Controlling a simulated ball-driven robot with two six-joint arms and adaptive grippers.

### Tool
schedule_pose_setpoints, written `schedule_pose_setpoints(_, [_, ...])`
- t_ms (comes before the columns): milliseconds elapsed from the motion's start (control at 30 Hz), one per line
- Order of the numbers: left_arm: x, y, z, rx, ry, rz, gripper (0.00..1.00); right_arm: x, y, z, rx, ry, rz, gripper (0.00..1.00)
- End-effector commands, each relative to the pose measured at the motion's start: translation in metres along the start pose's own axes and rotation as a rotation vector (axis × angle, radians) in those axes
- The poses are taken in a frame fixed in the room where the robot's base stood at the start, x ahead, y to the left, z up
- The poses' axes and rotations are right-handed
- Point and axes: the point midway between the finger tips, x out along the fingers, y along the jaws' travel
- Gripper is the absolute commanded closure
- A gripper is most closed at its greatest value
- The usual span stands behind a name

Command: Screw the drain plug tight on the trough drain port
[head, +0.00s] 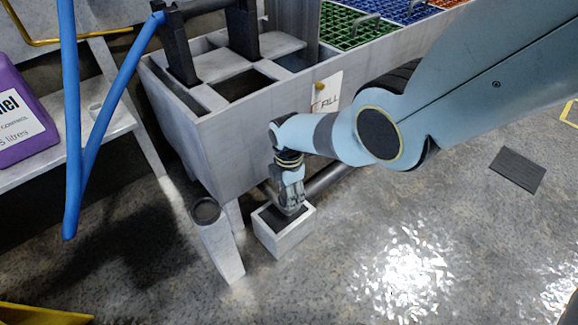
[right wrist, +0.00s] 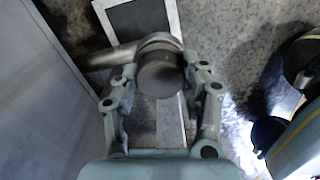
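In the right wrist view a dark, round drain plug (right wrist: 158,76) sits between the two fingers of my right gripper (right wrist: 160,72). The fingers appear to bear on its sides. Right behind it is the end of a grey drain pipe (right wrist: 116,55) that runs left towards the trough; I cannot tell how far the plug is seated. In the head view my right gripper (head: 291,203) reaches down beside the trough (head: 215,160), and the plug is hidden by the gripper. My left gripper is not in view.
A pale box with a dark top (head: 287,238) stands below my right gripper. A grey pipe (head: 327,180) runs along the trough's foot. Blue bars (head: 69,130) and a purple container (head: 20,115) are at left.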

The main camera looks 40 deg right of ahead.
Motion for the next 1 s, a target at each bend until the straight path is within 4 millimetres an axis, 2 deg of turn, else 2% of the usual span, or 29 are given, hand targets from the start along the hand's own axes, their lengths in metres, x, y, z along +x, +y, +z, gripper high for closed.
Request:
schedule_pose_setpoints(33, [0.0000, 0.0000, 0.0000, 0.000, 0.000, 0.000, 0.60, 0.0001, -0.0002, 0.0001, 0.000, 0.000, -0.001, 0.73])
schedule_pose_setpoints(167, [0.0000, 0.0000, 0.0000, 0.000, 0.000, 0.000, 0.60, 0.0001, -0.0002, 0.0001, 0.001, 0.000, -0.001, 0.89])
schedule_pose_setpoints(200, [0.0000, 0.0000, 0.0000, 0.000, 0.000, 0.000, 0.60, 0.0001, -0.0001, 0.0001, 0.001, 0.000, 0.000, 0.61])
schedule_pose_setpoints(467, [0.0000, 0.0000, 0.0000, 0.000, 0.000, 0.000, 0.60, 0.0001, -0.0002, 0.0001, 0.003, 0.000, -0.001, 0.95])
schedule_pose_setpoints(567, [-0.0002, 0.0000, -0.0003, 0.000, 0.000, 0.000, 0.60, -0.0001, -0.0001, 0.0001, 0.069, 0.000, -0.001, 0.95])
schedule_pose_setpoints(800, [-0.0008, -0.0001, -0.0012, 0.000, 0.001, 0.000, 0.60, 0.0001, -0.0003, 0.0002, 0.403, 0.000, -0.003, 0.95])
schedule_pose_setpoints(1000, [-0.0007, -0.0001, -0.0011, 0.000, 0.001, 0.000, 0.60, 0.0004, -0.0003, 0.0001, 0.456, 0.000, -0.003, 0.95])
